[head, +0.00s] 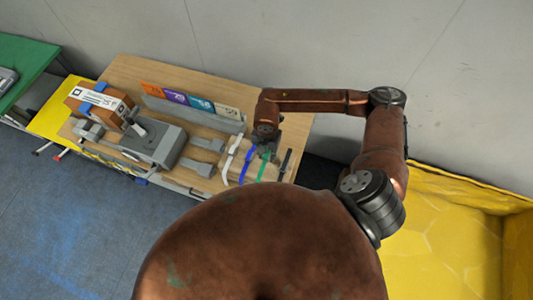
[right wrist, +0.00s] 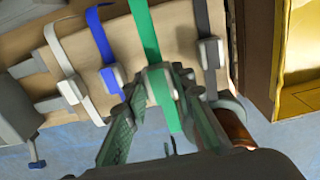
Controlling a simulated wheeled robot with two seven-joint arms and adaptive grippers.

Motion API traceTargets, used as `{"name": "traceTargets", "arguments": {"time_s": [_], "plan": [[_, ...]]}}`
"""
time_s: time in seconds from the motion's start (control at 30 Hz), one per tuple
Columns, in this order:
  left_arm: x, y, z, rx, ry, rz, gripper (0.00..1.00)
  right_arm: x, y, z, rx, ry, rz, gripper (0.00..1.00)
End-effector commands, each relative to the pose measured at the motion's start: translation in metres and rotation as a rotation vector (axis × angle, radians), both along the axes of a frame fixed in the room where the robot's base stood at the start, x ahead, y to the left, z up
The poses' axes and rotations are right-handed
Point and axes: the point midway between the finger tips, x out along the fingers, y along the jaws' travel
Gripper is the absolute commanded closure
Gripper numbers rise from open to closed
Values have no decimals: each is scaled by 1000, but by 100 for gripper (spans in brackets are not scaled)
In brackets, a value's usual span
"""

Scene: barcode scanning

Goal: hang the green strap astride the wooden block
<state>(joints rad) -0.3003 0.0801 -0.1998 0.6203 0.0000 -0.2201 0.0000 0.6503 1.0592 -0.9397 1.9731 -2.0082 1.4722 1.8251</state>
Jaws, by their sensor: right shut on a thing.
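The green strap (head: 264,167) is at the right part of the wooden table, between a blue strap (head: 247,163) and a dark strap (head: 284,164). In the right wrist view the green strap (right wrist: 146,32) runs down across a tan wooden block (right wrist: 176,35) and carries a pale tag. My right gripper (head: 266,150) is shut on the green strap; its fingers (right wrist: 158,115) show on both sides of the strap in the wrist view. Whether the strap rests on the block or hangs just clear of it, I cannot tell. My left gripper is not in view.
A white strap (head: 232,155) lies left of the blue one. A card rack (head: 192,112) stands behind. A grey scanner base (head: 155,143) and a labelled brown box (head: 88,98) are at left. A yellow bin (head: 455,225) is at right.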

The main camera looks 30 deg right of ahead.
Motion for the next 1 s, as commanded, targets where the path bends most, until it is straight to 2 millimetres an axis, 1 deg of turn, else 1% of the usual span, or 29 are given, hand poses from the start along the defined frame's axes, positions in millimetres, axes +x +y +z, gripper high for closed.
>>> {"name": "traceTargets", "arguments": {"time_s": [0.03, 0.7, 1.0], "plan": [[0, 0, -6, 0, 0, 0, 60, 0, 0, -6, 0, 0, 0, 100], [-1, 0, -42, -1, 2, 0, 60, 0, 0, -49, 1, 1, 0, 100], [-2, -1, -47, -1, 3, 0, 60, 0, 0, -55, 0, 0, 0, 100]]}}
